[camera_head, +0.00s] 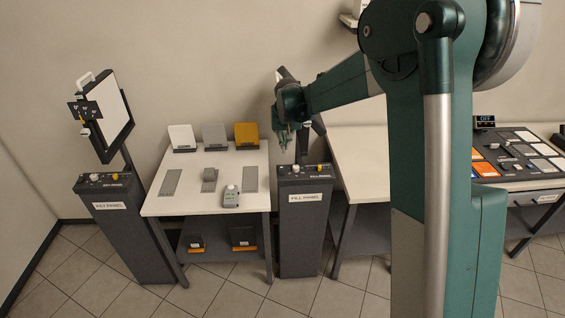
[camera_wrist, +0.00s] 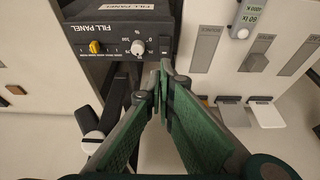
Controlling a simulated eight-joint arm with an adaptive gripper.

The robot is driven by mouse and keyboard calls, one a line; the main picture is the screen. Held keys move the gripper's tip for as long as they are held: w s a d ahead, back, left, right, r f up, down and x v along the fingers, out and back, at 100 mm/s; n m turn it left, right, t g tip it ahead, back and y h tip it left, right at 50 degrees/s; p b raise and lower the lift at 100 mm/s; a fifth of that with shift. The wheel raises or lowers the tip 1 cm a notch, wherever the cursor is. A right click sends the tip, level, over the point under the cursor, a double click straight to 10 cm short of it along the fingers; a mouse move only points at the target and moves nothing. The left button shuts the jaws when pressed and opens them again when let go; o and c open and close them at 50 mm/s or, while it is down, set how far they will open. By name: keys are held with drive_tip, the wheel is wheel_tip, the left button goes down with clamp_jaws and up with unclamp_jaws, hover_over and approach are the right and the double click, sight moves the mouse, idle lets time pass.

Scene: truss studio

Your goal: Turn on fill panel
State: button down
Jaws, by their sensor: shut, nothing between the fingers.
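The fill panel's dark pedestal (camera_head: 303,222) stands between two white tables in the head view, with a "FILL PANEL" label on its front. In the wrist view its top (camera_wrist: 120,35) carries a yellow slider or switch (camera_wrist: 95,47) on a marked scale and a white knob (camera_wrist: 138,47) marked in percent. The panel's lamp head is mostly hidden behind my arm. My gripper (camera_wrist: 163,70) is shut and empty, its tips just below and right of the white knob in the wrist view. In the head view my gripper (camera_head: 284,147) is above the pedestal's top, apparently not touching it.
The key panel pedestal (camera_head: 122,225) with its lit panel (camera_head: 113,115) stands at the left. The white table (camera_head: 210,200) beside it holds colour cards and a small meter (camera_head: 231,196).

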sight(282, 168)
drive_tip(key=shift+w+a+f, duration=0.3)
drive_tip(key=shift+w+f, duration=0.3)
drive_tip(key=shift+w, duration=0.05)
drive_tip(key=shift+f, duration=0.15)
drive_tip(key=shift+x, duration=6.8)
